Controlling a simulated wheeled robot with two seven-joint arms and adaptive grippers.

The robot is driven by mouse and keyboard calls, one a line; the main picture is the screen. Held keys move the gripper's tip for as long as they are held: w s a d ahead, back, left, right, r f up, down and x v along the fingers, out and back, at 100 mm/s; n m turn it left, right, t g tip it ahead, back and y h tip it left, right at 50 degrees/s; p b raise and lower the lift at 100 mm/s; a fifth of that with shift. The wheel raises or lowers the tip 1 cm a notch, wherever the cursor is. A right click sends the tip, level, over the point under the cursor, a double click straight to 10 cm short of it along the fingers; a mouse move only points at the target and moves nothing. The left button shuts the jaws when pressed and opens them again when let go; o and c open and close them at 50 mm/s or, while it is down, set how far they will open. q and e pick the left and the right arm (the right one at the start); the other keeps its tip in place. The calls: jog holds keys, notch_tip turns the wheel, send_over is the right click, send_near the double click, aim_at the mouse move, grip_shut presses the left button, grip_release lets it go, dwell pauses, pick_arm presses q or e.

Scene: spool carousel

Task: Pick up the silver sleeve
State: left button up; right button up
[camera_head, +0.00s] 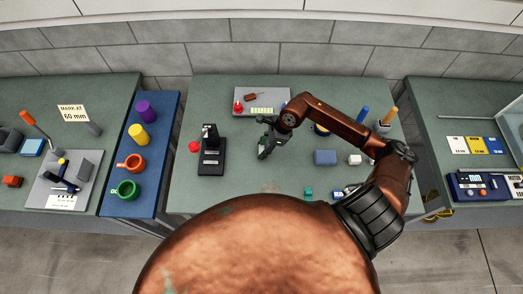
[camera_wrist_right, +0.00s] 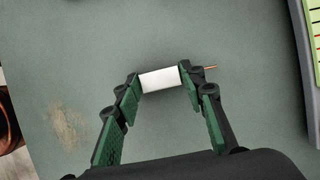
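The silver sleeve (camera_wrist_right: 160,79) shows pale, almost white, in the right wrist view. It lies crosswise between the fingertips of my right gripper (camera_wrist_right: 160,76), spanning most of the gap. The fingers look apart, one at each end of the sleeve; I see no clear grip, and whether the ends touch is unclear. A thin copper-coloured tip (camera_wrist_right: 211,67) sticks out past the right finger. In the head view my right gripper (camera_head: 264,151) is low over the middle table, and the sleeve cannot be made out there. My left gripper is not in view.
A grey tray (camera_head: 279,108) lies behind the gripper. A black stand (camera_head: 211,158) and red knob (camera_head: 194,147) are to its left. A blue board (camera_head: 112,205) bears several coloured cups. Table around the gripper is mostly clear.

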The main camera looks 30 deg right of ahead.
jog(key=c, duration=0.4)
jog(key=shift+r, duration=0.1)
